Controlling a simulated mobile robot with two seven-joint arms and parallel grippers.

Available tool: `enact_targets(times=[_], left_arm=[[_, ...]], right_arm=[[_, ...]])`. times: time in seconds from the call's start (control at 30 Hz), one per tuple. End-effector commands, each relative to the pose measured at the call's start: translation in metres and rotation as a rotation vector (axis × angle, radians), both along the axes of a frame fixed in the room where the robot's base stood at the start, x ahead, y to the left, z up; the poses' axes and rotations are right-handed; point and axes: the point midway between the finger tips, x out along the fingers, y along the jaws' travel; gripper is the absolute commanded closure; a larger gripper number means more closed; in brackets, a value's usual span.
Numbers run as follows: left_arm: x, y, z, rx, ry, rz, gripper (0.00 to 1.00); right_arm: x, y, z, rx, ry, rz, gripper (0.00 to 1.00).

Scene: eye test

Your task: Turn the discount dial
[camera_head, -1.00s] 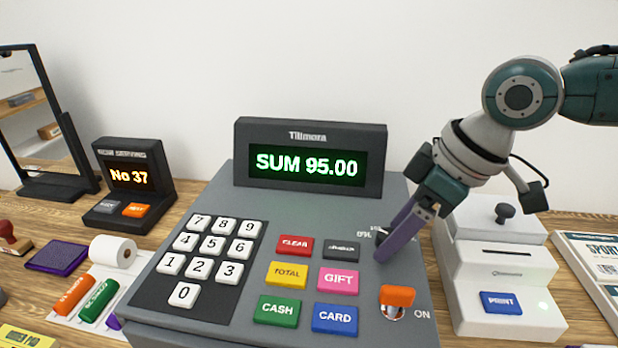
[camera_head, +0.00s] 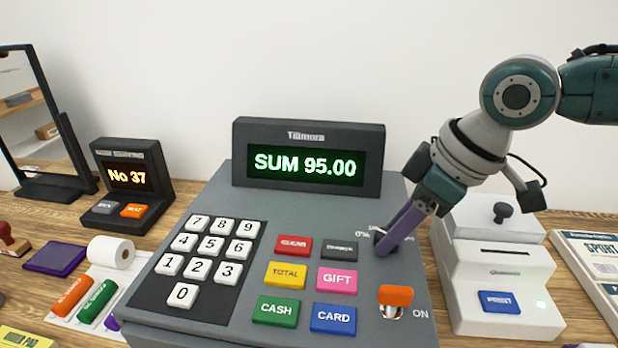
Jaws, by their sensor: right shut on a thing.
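The discount dial (camera_head: 377,234) is a small dark knob on the right of the grey cash register (camera_head: 225,190). A "0%" mark shows at its upper left. My right gripper (camera_head: 384,247) comes in from the upper right, its purple fingers shut on the dial and hiding most of it. The register's display (camera_head: 305,166) reads "SUM 95.00". My left gripper is not in view.
An orange switch (camera_head: 396,294) marked ON sits just below the dial. Coloured keys, including a pink GIFT key (camera_head: 337,279), lie to the left. A white printer (camera_head: 495,262) stands close on the right. A queue display (camera_head: 128,178) stands at left.

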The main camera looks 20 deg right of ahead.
Motion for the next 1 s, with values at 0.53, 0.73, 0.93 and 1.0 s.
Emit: enact_targets(times=[0.53,0.73,0.93,1.0], left_arm=[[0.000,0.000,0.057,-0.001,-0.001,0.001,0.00],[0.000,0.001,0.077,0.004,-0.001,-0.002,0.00],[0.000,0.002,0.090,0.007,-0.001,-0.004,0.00],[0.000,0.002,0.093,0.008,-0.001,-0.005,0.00]], right_arm=[[-0.002,0.005,0.007,0.005,0.004,-0.287,1.00],[-0.002,0.006,0.005,0.004,0.003,-0.444,1.00],[-0.002,0.007,0.004,0.004,0.001,-0.571,1.00],[-0.002,0.007,0.003,0.004,0.002,-0.604,1.00]])
